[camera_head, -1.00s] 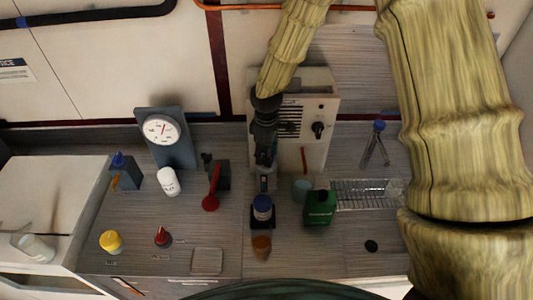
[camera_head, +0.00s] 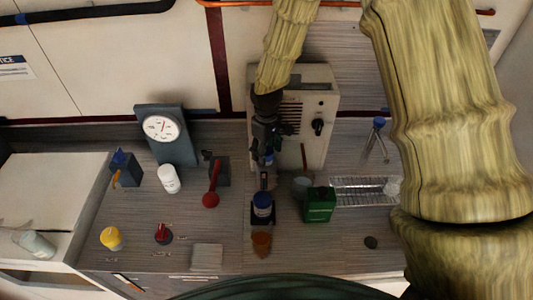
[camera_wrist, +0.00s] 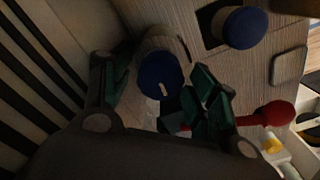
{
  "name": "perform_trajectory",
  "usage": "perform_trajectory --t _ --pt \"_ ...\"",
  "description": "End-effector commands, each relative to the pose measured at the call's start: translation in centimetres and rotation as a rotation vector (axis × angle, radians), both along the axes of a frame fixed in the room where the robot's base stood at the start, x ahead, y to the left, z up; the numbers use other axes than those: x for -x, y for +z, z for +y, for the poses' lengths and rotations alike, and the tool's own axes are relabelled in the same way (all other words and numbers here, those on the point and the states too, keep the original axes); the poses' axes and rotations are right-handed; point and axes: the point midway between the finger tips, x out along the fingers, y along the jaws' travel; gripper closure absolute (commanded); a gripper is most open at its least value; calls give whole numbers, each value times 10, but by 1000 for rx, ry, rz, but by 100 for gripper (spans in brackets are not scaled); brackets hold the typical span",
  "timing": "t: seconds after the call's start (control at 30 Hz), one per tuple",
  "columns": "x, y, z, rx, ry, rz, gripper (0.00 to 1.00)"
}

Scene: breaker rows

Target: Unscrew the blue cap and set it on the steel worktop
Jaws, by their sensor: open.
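In the wrist view a blue cap (camera_wrist: 160,77) with a small pale mark tops a pale cylindrical body (camera_wrist: 160,42). It shows between the two green-and-dark fingers of my gripper (camera_wrist: 157,92), which are spread apart with space on either side. Contact with the cap cannot be made out. A second round blue top (camera_wrist: 246,27) is beyond, on a dark square base. In the head view my gripper (camera_head: 266,153) points down in front of the beige box, above and behind a blue-topped jar (camera_head: 263,204). The grey streaked worktop (camera_head: 225,235) lies beneath.
A green box (camera_head: 319,205) and wire rack (camera_head: 362,190) stand to the right. A red lever (camera_head: 211,188), white bottle (camera_head: 168,179) and gauge (camera_head: 161,128) are left. An amber object (camera_head: 261,243) and a pale square plate (camera_head: 207,257) lie in front. Bare worktop shows between them.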

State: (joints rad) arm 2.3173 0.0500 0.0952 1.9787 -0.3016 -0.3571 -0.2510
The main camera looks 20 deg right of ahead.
Motion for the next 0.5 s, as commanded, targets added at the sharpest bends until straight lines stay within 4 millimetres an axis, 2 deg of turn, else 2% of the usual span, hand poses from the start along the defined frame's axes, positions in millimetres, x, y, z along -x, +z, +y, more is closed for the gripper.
perform_trajectory --t 0.5 --pt "0 2 0 2 -806 -1 41"
